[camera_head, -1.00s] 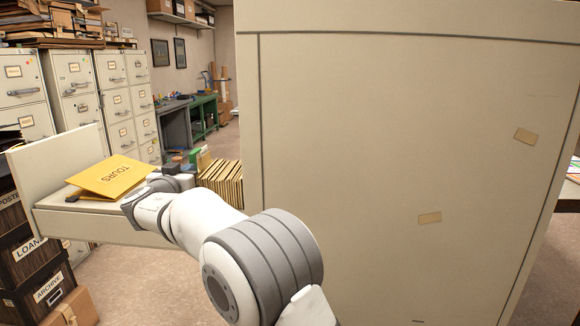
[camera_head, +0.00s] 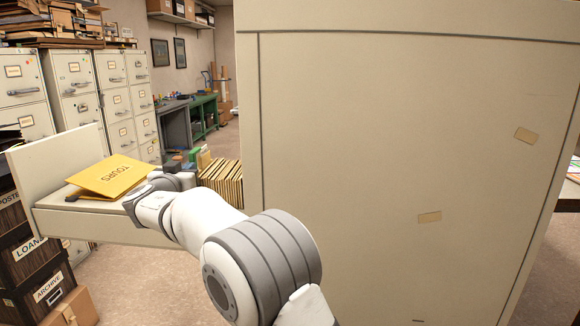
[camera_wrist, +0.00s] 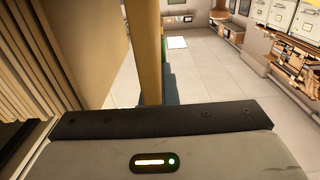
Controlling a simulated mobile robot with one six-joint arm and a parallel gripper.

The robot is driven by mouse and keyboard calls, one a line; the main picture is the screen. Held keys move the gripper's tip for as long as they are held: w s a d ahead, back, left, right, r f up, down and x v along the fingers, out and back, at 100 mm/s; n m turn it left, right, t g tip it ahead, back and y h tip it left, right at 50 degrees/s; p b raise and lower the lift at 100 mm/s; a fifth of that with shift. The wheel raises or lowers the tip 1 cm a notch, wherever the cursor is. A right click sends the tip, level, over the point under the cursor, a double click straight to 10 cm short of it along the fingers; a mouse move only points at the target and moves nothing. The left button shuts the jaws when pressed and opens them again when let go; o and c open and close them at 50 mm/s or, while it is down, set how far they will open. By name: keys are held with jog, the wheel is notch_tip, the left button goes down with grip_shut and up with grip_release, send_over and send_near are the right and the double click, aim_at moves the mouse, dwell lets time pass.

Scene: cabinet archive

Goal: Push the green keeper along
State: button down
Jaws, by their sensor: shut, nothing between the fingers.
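The green keeper (camera_head: 195,155) is a small green piece at the left end of the upright folders (camera_head: 222,180) in the pulled-out drawer (camera_head: 110,232). My gripper (camera_head: 174,160) is low over the drawer, just left of the keeper. It looks shut and empty. Whether it touches the keeper cannot be told.
The tall cabinet side (camera_head: 400,170) fills the right and stands close to my arm. The drawer front (camera_head: 55,175) stands at the left end. Boxes marked LOAN and ARCHIVE (camera_head: 40,285) are stacked at the lower left. Filing cabinets (camera_head: 100,95) line the back; open floor lies between.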

jog(key=shift+w, duration=0.35)
jog(key=shift+s+f+b, duration=0.2)
jog(key=shift+s+b, duration=0.2)
jog(key=shift+b, duration=0.4)
jog(key=s+b, duration=0.3)
jog(key=shift+a+r+b, duration=0.1)
jog(key=shift+b, duration=0.2)
jog(key=shift+s+r, duration=0.1)
jog(key=shift+s, duration=0.05)
